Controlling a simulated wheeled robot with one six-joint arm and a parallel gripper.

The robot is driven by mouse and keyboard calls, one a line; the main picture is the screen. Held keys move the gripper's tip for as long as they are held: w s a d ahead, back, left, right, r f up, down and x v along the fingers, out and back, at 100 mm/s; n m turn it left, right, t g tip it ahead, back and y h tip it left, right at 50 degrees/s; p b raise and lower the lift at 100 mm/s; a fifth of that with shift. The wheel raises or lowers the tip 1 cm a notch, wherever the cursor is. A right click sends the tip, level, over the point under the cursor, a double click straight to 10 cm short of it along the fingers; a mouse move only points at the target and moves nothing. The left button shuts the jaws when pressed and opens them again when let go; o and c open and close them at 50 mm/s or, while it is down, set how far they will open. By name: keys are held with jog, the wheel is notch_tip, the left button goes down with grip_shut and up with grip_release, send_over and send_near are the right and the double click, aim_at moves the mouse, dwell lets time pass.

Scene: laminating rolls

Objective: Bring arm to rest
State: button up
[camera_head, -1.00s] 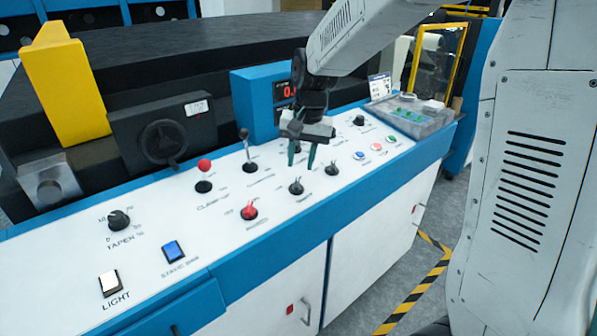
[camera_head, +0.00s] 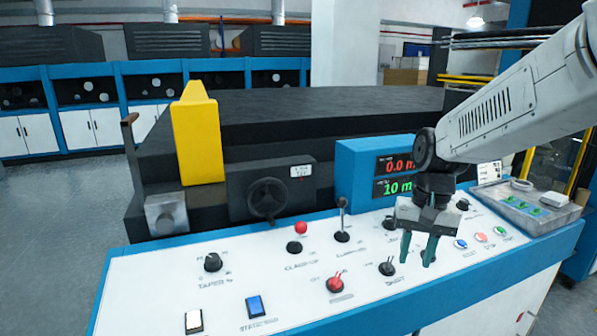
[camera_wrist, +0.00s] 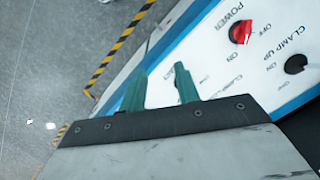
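My gripper (camera_head: 418,250) hangs at the end of my arm over the right part of the white control panel (camera_head: 140,275), fingers pointing down. Its two green fingers are apart with nothing between them. In the wrist view my gripper (camera_wrist: 158,88) also shows its fingers apart and empty, above the panel's blue front edge. A black switch (camera_head: 387,268) is just left of the fingers in the head view. I cannot tell the exact height above the panel.
The panel carries a red switch (camera_head: 335,284), a red-topped lever (camera_head: 299,229), a tall lever (camera_head: 342,225) and a taper knob (camera_head: 212,262). A blue display box (camera_head: 352,175) stands behind. A grey tray (camera_head: 535,207) lies at the right end. Open floor (camera_head: 55,215) is at left.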

jog(key=s+r+n+t, duration=0.1)
jog(key=s+r, duration=0.1)
jog(key=s, duration=0.9)
jog(key=s+d+r+n+t+h, duration=0.1)
jog(key=s+r+n, duration=0.1)
jog(key=s, duration=0.9)
jog(key=shift+s+d+r, duration=0.25)
jog(key=shift+s+r, duration=0.05)
jog(key=shift+r, duration=0.2)
